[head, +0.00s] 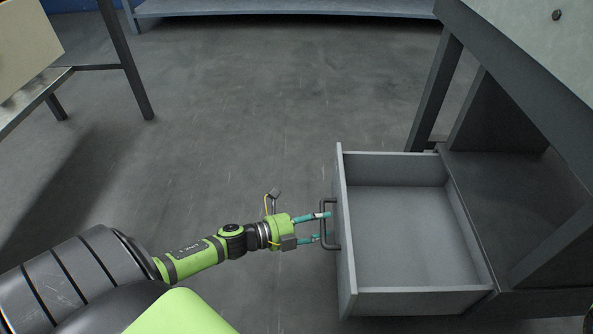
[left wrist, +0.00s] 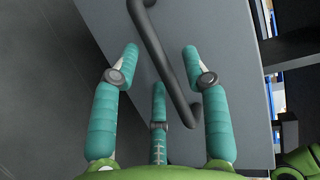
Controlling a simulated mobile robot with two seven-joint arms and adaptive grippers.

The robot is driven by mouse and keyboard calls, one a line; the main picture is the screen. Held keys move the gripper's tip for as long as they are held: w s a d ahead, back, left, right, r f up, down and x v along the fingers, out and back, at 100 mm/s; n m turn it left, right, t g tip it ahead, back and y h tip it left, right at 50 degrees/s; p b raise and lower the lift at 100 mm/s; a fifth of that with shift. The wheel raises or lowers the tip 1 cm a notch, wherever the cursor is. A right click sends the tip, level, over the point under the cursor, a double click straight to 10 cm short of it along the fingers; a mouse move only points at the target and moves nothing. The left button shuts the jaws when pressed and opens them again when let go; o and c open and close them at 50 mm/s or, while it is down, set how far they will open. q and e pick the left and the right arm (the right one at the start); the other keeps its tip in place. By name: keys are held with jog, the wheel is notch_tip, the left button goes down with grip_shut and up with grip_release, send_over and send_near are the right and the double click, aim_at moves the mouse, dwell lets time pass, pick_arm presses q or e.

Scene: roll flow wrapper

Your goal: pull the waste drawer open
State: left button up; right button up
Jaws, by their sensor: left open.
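The waste drawer (head: 400,303) is a grey open-topped box that stands pulled out to the left from the dark machine frame. Its inside looks empty. A dark bar handle (head: 324,212) is on its front panel (head: 345,270). My left gripper (head: 325,227) is open, with its teal fingers at the handle. In the left wrist view the handle (left wrist: 168,70) runs slantwise between the spread fingers of the gripper (left wrist: 160,60), in front of the grey panel (left wrist: 215,40). I cannot tell whether any finger touches the handle. My right gripper is not in view.
The machine frame (head: 520,190) stands at the right, with a dark leg (head: 437,88) behind the drawer. A table (head: 62,75) with a beige box (head: 25,45) is at the upper left. A low grey shelf (head: 280,9) is at the back. The floor between is clear.

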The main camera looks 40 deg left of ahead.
pick_arm(q)
jog(key=v, duration=1)
jog(key=shift+s, duration=0.25)
jog(key=shift+a+r, duration=0.1)
jog(key=shift+r, duration=0.05)
